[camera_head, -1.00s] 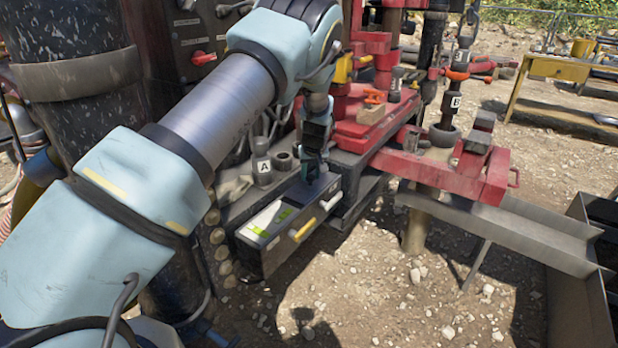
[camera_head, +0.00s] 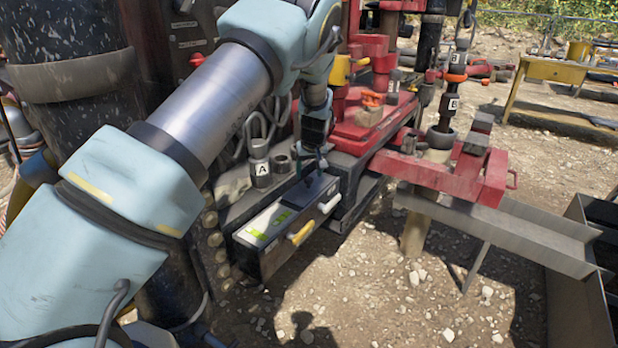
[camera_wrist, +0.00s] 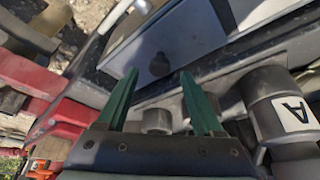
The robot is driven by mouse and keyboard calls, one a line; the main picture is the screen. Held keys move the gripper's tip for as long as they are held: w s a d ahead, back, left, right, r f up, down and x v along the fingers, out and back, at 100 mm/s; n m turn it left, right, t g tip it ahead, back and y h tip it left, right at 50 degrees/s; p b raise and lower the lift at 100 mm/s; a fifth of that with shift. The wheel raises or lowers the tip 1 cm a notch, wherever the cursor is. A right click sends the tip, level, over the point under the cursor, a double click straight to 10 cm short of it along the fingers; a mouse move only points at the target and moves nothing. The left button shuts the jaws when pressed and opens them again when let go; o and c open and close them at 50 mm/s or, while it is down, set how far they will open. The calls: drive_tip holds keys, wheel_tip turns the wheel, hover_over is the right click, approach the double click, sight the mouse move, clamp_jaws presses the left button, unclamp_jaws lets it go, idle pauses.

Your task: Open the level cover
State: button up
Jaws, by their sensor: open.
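A long tank box (camera_head: 258,262) has a pale top with green marks and a flat dark plate (camera_head: 312,188) at its right end, which I take to be the level cover. In the wrist view, a grey plate (camera_wrist: 185,32) carries a small dark round knob (camera_wrist: 159,66). My gripper (camera_head: 320,163) is above the dark plate in the head view. In the wrist view, its two green fingers (camera_wrist: 159,74) are apart, with the knob showing between and just beyond their tips. I cannot tell whether they touch it. The plate looks flat.
Yellow (camera_head: 301,232) and white (camera_head: 330,202) handles stick out from the box front. A fitting marked A (camera_head: 261,162) stands close behind the box, beside my fingers in the wrist view. Red machinery (camera_head: 440,168) stands to the right. Gravel in front is open.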

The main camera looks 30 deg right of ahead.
drive_tip(key=b+v, duration=0.1)
drive_tip(key=v, duration=0.7)
drive_tip(key=shift+r, duration=0.15)
drive_tip(key=shift+s, duration=0.15)
